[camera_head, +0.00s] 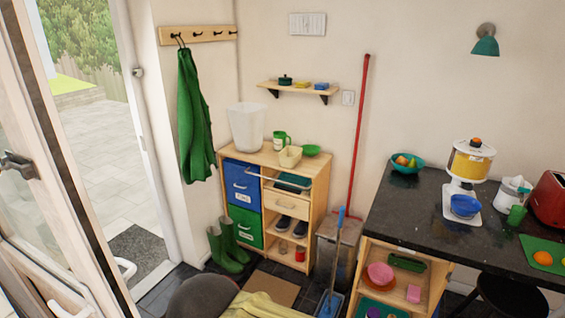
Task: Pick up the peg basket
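A small cream, open-topped basket (290,157), which looks like the peg basket, stands upright on top of the wooden cabinet (318,185). Its contents cannot be made out from here. A green and white mug or can (280,139) stands just behind it to the left, and a green bowl (311,150) is close behind it to the right. My gripper is not in view.
A white bin (246,126) stands on the cabinet's left end. A pale rail crosses the cabinet's upper front. A red pole (359,135) and a blue-handled tool (333,265) stand at its right.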

